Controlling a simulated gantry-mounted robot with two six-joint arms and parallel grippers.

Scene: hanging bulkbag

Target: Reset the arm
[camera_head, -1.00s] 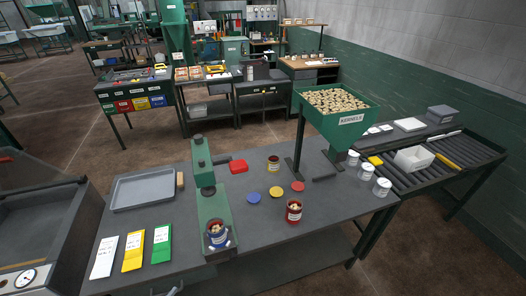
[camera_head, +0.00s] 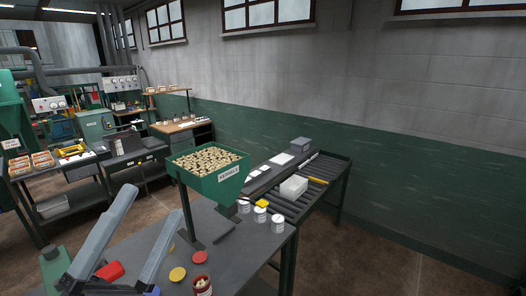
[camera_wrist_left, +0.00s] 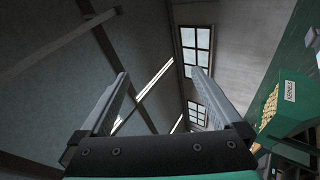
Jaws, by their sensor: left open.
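My left gripper (camera_head: 152,204) rises from the lower left of the head view, above the workbench. Its two grey fingers point up and are spread apart, with nothing between them. In the left wrist view, the open gripper (camera_wrist_left: 158,76) points toward the ceiling and windows. My right gripper is not in view.
A green hopper of kernels (camera_head: 208,175) stands on the dark workbench (camera_head: 232,248). Near it are white-lidded jars (camera_head: 260,211), a red lid (camera_head: 200,257), a yellow lid (camera_head: 177,274) and a can (camera_head: 202,285). A roller conveyor (camera_head: 312,182) stands behind. The floor at right is clear.

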